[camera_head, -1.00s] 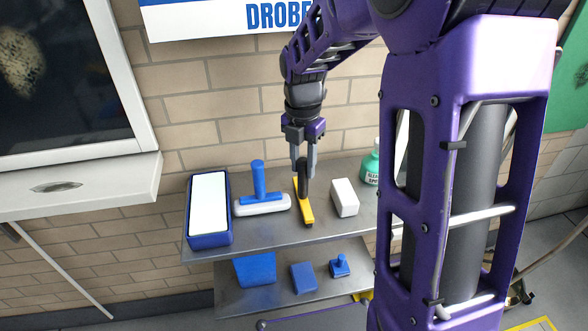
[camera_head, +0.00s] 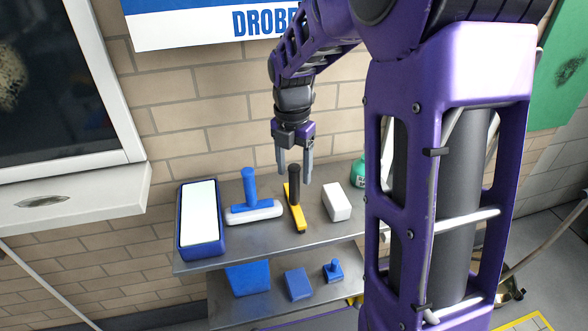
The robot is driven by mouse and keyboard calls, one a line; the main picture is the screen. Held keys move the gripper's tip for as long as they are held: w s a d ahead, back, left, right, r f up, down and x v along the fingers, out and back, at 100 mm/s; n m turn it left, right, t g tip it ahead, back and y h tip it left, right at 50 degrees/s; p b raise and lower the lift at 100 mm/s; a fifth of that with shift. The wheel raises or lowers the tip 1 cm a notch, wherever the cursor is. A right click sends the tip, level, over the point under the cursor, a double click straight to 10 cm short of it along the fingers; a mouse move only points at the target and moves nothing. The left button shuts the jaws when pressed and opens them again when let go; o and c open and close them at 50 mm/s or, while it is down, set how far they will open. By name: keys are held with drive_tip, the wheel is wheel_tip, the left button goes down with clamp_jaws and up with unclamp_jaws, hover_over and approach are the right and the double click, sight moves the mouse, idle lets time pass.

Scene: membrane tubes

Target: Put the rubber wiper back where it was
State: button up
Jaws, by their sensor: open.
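The rubber wiper (camera_head: 295,214), a yellow head with a black upright handle, stands on the upper metal shelf (camera_head: 262,242). It is between a blue-handled white tool and a white block. My gripper (camera_head: 294,180) is open, with its two grey fingers at either side of the top of the black handle as seen from here. The fingers are higher than before. Whether they still overlap the handle's height is hard to tell.
On the upper shelf are a blue tray (camera_head: 201,250) with a white top, a blue-handled white tool (camera_head: 252,208), a white block (camera_head: 336,203) and a green bottle (camera_head: 359,174). Blue items (camera_head: 248,278) are on the lower shelf. The brick wall is behind.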

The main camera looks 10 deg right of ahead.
wheel_tip(320, 180, up, 7)
drive_tip(key=shift+a+f+p, duration=0.1)
drive_tip(key=shift+p, duration=0.6)
